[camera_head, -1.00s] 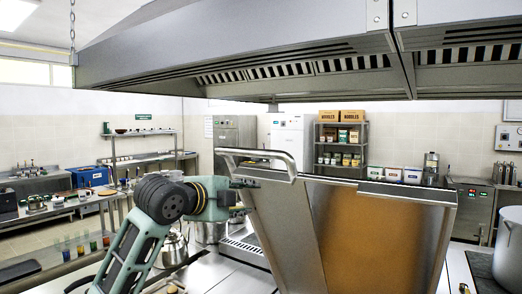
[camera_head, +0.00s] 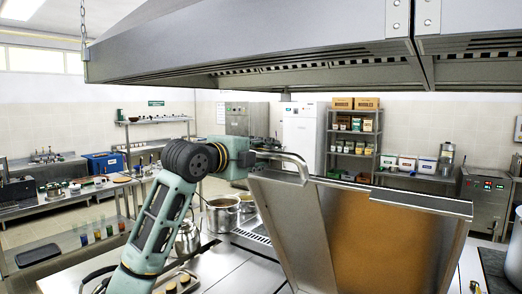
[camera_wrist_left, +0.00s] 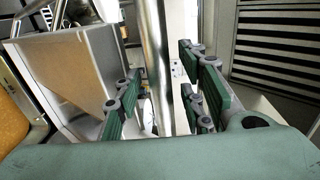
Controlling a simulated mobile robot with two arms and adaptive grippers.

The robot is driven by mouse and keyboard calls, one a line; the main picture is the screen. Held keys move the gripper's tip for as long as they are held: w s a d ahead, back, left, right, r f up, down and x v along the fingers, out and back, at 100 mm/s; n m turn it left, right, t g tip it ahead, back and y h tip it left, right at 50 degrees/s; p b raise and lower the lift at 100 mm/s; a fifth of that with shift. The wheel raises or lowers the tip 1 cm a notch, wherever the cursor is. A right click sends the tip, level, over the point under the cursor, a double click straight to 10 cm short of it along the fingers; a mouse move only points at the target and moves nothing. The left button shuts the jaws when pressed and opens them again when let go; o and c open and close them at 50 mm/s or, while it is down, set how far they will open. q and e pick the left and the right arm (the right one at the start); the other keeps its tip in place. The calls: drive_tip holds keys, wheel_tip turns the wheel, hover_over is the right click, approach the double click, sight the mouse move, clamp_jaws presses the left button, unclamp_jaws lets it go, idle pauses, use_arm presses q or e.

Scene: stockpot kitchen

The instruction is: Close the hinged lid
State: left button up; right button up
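The hinged lid (camera_head: 375,235) stands open and steeply raised, a large steel panel with a brownish inner face. Its bar handle (camera_head: 297,163) sticks out at the upper left corner. My left gripper (camera_head: 257,158) is at the handle's height, at its left end; its fingers are hard to make out in the head view. In the left wrist view my left gripper (camera_wrist_left: 163,95) has its green-padded fingers apart, with the shiny handle bar (camera_wrist_left: 155,50) running between them. A gap shows beside the bar, so the fingers do not clasp it. My right gripper is in neither view.
A steel extractor hood (camera_head: 260,65) hangs low above the lid. A large stockpot (camera_head: 514,250) is at the right edge.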

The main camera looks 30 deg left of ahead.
use_arm(q)
clamp_jaws()
idle(0.3)
idle(0.3)
